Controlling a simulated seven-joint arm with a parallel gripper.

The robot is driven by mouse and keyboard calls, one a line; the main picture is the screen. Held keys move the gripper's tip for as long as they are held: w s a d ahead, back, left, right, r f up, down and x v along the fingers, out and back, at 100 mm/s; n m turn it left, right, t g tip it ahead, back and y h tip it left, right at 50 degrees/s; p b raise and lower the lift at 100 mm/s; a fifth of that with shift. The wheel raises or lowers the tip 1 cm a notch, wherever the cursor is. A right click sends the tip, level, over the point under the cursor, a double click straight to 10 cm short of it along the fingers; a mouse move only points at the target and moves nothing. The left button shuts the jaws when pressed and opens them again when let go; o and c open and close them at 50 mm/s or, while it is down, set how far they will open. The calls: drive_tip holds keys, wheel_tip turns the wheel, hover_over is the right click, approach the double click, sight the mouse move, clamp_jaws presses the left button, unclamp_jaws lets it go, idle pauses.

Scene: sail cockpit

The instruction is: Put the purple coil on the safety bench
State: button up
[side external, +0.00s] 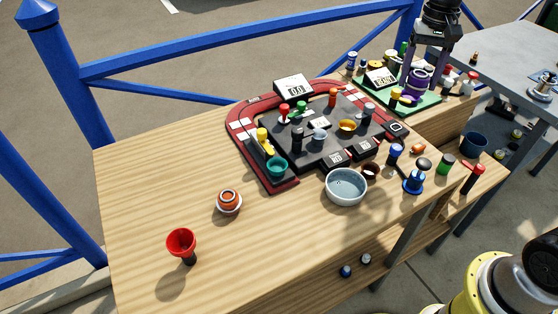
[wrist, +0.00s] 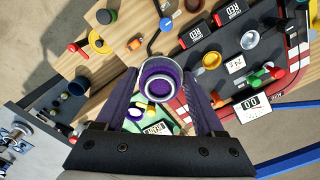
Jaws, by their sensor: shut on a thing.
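The purple coil (side external: 418,81) is a ringed spool between the fingers of my gripper (side external: 420,70), at the upper right of the side view. In the wrist view the coil (wrist: 161,80) sits between both purple fingertips of my gripper (wrist: 161,76), its round open end facing the camera. My gripper is shut on it, over the green mat (side external: 424,107) with a READY sign (side external: 381,78). I cannot tell whether the coil touches the mat. The green mat is partly hidden behind the coil and fingers in the wrist view. No label shows which surface is the safety bench.
Several small pieces crowd the green mat, including a yellow-topped one (side external: 396,95). A dark board with a red border (side external: 240,146) lies to the left, holding several pieces. A grey bowl (side external: 346,188) and blue stand (side external: 414,182) are in front. The table's left part is mostly clear.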

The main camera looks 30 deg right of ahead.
drive_tip(key=s+a+n, duration=0.3)
drive_tip(key=s+a, duration=0.1)
drive_tip(key=a, duration=0.7)
drive_tip(key=s+a+n, duration=0.3)
drive_tip(key=s+a, duration=0.1)
drive_tip(key=a, duration=0.6)
drive_tip(key=s+a+f+n, duration=0.2)
drive_tip(key=s+a+n, duration=0.2)
drive_tip(key=s+a, duration=0.55)
hover_over(284, 236)
drive_tip(key=f, duration=1.3)
drive_tip(key=shift+s+d, duration=0.35)
drive_tip(key=shift+w+a+f, duration=0.35)
drive_tip(key=shift+f, duration=1.75)
drive_tip(key=shift+f, duration=0.1)
